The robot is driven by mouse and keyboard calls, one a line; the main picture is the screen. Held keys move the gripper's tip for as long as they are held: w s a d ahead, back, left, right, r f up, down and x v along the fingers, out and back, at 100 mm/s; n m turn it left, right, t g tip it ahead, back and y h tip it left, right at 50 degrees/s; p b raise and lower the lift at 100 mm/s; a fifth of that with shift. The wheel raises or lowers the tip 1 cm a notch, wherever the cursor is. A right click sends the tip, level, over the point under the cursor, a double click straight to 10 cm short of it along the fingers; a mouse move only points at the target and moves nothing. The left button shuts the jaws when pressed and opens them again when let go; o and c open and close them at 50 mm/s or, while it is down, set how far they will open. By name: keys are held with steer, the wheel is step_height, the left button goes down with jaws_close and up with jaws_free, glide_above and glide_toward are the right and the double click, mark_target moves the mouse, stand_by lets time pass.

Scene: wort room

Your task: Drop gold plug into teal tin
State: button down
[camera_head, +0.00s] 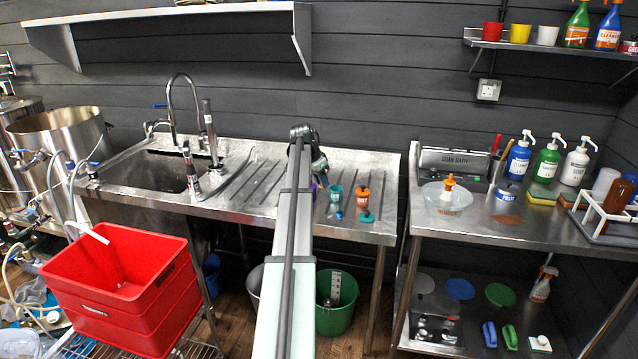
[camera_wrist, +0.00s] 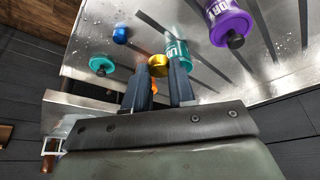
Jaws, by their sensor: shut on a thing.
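The gold plug (camera_wrist: 158,64) shows between the fingertips of my gripper (camera_wrist: 158,76) in the wrist view. My gripper is shut on it. The teal tin (camera_wrist: 176,50) with white lettering stands just beyond the plug and the right finger, which hides part of it. In the head view the teal tin (camera_head: 335,193) stands on the steel drainboard right of my arm. How high the plug is relative to the tin's rim is unclear.
A purple tin (camera_wrist: 229,24) stands beside the teal one. The drainboard's (camera_head: 385,180) right end is clear.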

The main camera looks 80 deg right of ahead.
steer(key=s+d+r, duration=0.1)
steer(key=s+d, duration=0.3)
steer(key=d, duration=0.7)
steer(key=shift+w+a+f, duration=0.1)
steer(key=shift+f, duration=1.35)
steer(key=shift+w+a+f, duration=0.1)
steer(key=shift+f, duration=1.3)
steer(key=c, duration=0.9)
jaws_free()
steer(key=shift+o, duration=0.2)
steer(key=v, duration=1.4)
steer(key=shift+f, duration=0.15)
